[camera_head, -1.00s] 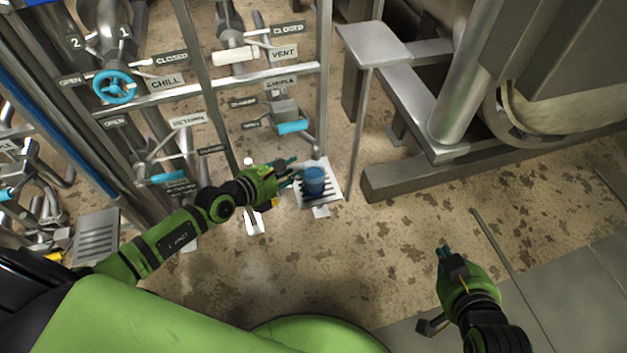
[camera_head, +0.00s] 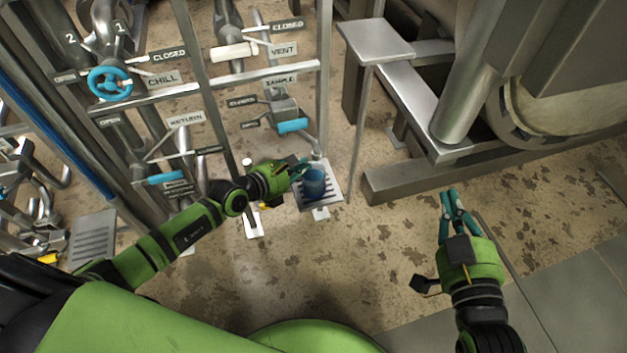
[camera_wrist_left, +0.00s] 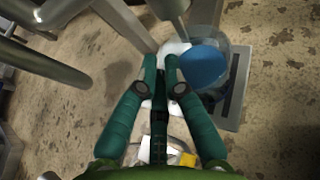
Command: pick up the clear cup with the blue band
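The clear cup with the blue band (camera_head: 314,184) stands on a small slotted metal drip tray (camera_head: 330,199) below the sample valve (camera_head: 285,108). My left gripper (camera_head: 301,168) is right beside the cup, at its upper left in the head view.
A pipe frame with labelled valves and a blue handwheel (camera_head: 110,84) stands at the left. A metal step (camera_head: 375,41) and heavy steel frame rise at the right of the cup. Another slotted tray (camera_head: 96,238) lies at the left. The floor in front is clear.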

